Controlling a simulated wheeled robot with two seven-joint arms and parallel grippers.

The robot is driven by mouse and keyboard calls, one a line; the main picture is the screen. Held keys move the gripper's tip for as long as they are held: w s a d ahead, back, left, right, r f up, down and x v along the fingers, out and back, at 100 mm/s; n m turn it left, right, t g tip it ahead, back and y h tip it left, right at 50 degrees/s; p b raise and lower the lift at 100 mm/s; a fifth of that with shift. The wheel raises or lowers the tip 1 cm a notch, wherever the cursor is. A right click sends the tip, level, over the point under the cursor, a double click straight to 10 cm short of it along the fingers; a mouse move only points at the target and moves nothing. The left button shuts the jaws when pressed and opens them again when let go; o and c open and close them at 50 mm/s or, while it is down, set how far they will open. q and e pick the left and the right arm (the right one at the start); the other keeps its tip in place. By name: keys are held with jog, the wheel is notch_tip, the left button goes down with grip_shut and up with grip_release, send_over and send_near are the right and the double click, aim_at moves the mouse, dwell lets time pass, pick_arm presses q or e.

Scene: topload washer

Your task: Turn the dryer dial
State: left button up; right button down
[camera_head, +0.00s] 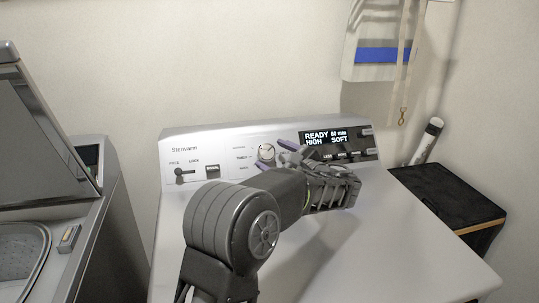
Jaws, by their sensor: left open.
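The dryer (400,245) stands in the middle, with a raised control panel (222,151) along its back. The round dryer dial (266,152) is on the panel, left of the lit display (326,138), which reads "READY 60 min HIGH SOFT". My left gripper (272,155) is at the panel, its fingers apart on either side of the dial's lower right part. I cannot tell whether the fingers touch the dial. My left forearm crosses the dryer top and hides part of the panel's lower edge. My right gripper is not in view.
A washer with its lid (40,125) raised stands at the left. A black-topped box (445,195) and a white roll (428,140) are at the right. A bag (383,45) hangs on the wall. The dryer top's right side is clear.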

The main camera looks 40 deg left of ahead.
pick_arm(q)
jog(key=v, duration=0.5)
jog(key=shift+s+d, duration=0.1)
jog(key=shift+d, duration=0.1)
dwell(0.3)
